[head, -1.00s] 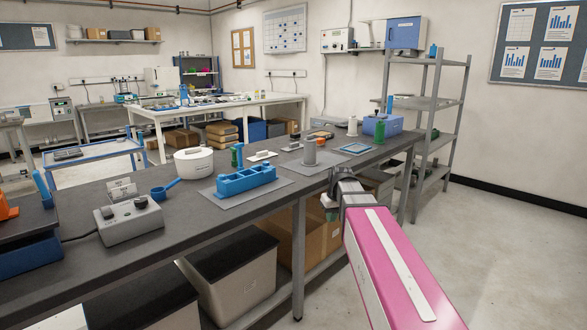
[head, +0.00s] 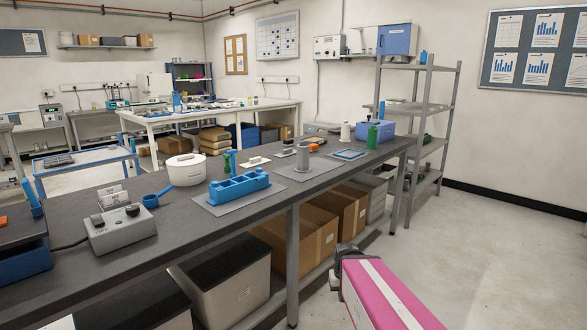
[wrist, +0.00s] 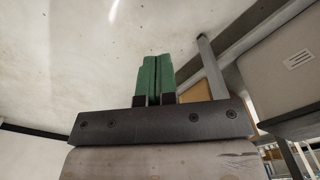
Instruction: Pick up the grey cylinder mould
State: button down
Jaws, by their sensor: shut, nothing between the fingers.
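The grey cylinder mould (head: 302,158) stands upright on a grey mat (head: 285,171) on the dark bench, right of the blue block mould. My arm, with a pink cover, reaches in from the lower right in the head view, low beside the bench front. My gripper shows in the wrist view (wrist: 154,76), with its two green fingers together and nothing between them. The fingers are hidden in the head view. The gripper is apart from the mould, below the bench top.
A blue block mould (head: 240,187) stands left of the cylinder. A white round pot (head: 185,170), green bottle (head: 372,137) and white spool (head: 346,132) share the bench. Cardboard boxes (head: 306,234) sit beneath it. A grey shelf rack (head: 416,140) stands right. Open floor lies right.

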aim_at(303, 155)
jog(key=i+l, duration=0.25)
jog(key=l, duration=0.15)
jog(key=i+l, duration=0.3)
jog(key=l, duration=0.15)
jog(key=i+l, duration=0.25)
jog(key=l, duration=0.15)
